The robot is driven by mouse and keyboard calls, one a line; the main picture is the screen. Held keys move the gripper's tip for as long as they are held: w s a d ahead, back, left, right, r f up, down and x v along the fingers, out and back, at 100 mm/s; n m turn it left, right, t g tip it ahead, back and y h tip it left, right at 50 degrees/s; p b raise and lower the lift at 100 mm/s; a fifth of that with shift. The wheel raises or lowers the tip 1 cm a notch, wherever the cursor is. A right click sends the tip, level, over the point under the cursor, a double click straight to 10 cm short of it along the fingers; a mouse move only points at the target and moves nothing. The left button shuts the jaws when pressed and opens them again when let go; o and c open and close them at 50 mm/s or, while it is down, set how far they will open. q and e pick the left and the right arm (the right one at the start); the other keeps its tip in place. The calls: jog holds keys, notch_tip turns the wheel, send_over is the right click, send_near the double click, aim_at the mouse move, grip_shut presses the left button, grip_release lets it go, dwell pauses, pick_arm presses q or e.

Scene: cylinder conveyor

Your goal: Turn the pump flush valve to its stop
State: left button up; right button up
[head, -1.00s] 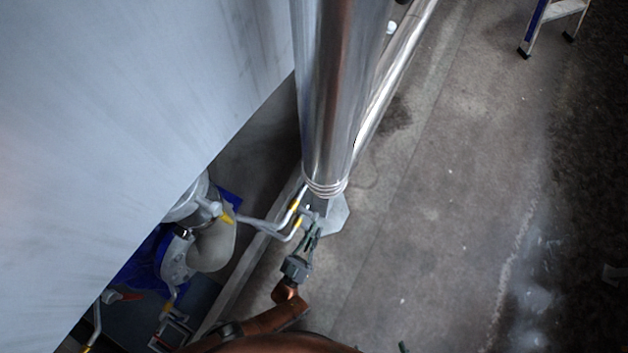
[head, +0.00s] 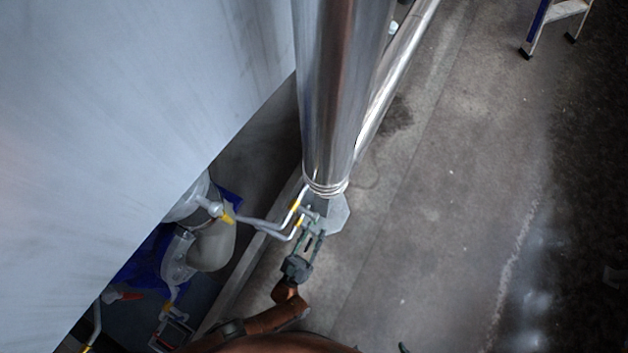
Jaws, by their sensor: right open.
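A silver forked lever (head: 268,224) with yellow bands near its ends reaches right from a yellow joint (head: 228,216) on the pale pump body (head: 190,202). It looks like the flush valve handle, but I cannot be sure. My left gripper (head: 312,223) is at the right ends of this lever, below the big steel pipe. Its grey-green fingers show a gap between them. I cannot tell whether they touch the lever or hold it. Only a dark green tip of my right gripper (head: 404,348) shows at the bottom edge.
A thick steel pipe (head: 328,110) rises beside the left gripper, with a thinner pipe (head: 400,75) behind it. A large grey tank wall (head: 130,100) fills the left. Other yellow and red handles (head: 130,296) sit lower left. The floor on the right is clear up to a stepladder (head: 545,22).

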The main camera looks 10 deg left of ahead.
aim_at(314, 232)
pick_arm(q)
jog(key=shift+s+r, duration=0.1)
jog(key=shift+r, duration=0.2)
notch_tip(314, 232, up, 2)
jog(key=shift+a, duration=0.1)
jog(key=shift+r, duration=3.7)
jog(key=shift+c, duration=0.3)
